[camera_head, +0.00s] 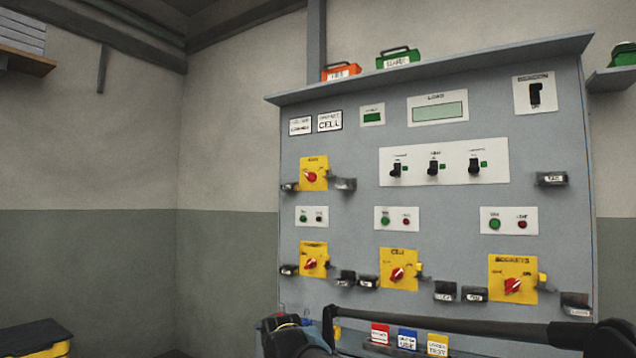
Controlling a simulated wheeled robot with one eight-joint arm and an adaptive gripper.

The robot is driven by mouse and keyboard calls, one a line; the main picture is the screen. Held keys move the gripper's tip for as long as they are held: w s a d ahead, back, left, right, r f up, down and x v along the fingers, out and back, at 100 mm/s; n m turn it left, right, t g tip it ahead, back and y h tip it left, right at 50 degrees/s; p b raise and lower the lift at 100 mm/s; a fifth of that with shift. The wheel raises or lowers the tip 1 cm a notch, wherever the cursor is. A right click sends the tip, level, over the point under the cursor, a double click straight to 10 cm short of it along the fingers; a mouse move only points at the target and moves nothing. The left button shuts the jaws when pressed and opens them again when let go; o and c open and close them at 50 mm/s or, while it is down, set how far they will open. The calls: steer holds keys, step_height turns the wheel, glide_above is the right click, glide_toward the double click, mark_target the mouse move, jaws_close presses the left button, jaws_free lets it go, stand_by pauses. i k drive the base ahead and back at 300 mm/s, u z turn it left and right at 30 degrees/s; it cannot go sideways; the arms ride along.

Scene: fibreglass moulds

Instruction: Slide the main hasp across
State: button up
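A grey control panel (350,225) stands in front of me. At its upper left is a yellow rotary switch plate (313,163) with a red knob. Its small label looks like "MAIN", but I cannot read it surely. A dark hasp-like piece (345,184) sits right of this plate, and a smaller dark piece (290,187) sits on its left. I cannot tell whether the hasp lies across the switch. Black parts of my arm cross the bottom edge, below the panel's switches and apart from the upper left plate. I cannot make out gripper fingers.
Three more yellow switch plates, left (314,250), middle (398,255) and right (513,264), run along the lower panel with dark pieces beside them. Red (380,333), blue (407,339) and yellow (437,345) tags are at the bottom. Red (341,72) and green (398,58) boxes stand on top.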

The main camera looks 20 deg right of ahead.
mark_target(327, 168)
steer(key=z, duration=0.05)
steer(key=k, duration=0.65)
steer(key=u, duration=0.55)
steer(key=i, duration=1.85)
steer(key=z, duration=0.6)
